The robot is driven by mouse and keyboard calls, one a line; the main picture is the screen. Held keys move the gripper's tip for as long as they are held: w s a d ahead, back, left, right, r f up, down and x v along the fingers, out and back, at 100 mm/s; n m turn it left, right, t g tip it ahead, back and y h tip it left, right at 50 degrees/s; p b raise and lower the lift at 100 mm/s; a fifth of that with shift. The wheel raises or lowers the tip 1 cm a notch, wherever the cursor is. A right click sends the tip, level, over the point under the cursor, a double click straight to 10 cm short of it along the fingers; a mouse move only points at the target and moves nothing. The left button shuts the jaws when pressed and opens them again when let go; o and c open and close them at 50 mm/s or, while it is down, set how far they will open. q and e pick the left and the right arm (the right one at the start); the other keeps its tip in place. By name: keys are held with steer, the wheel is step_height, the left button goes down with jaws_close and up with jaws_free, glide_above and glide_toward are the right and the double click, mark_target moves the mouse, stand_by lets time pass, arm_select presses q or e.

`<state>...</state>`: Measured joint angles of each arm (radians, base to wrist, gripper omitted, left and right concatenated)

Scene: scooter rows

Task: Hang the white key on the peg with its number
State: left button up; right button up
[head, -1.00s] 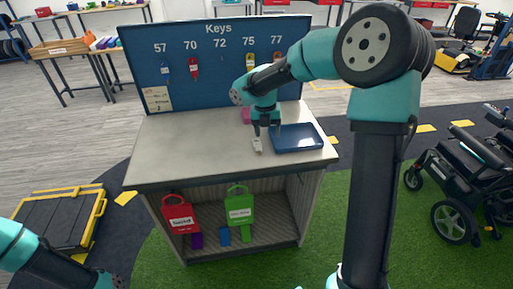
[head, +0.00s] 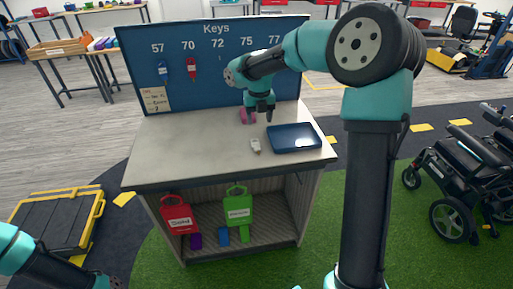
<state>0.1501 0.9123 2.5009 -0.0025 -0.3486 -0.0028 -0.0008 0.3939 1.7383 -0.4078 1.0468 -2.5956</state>
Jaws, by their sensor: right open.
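The white key (head: 256,146) lies on the grey counter (head: 185,150), just left of the blue tray; its number is too small to read. My right gripper (head: 259,119) is open and empty, above the counter and behind the white key, apart from it. The blue key board (head: 200,95) stands at the back with numbers 57, 70, 72, 75 and 77. A blue key (head: 163,70) hangs under 57 and a red key (head: 191,68) under 70. No key shows under 72. My right arm hides the places under 75 and 77.
A dark blue tray (head: 294,138) sits on the counter's right side. A pink item (head: 246,116) is behind my right gripper, partly hidden. The counter's left half is clear.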

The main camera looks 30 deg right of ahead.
glide_above(258, 149)
steer(key=f, duration=0.9)
steer(key=shift+s, duration=0.25)
steer(key=shift+f, duration=0.1)
steer(key=shift+w+f, duration=0.15)
steer(key=shift+f, duration=1.2)
steer(key=shift+w+f, duration=0.15)
steer(key=shift+f, duration=1.15)
steer(key=c, duration=1)
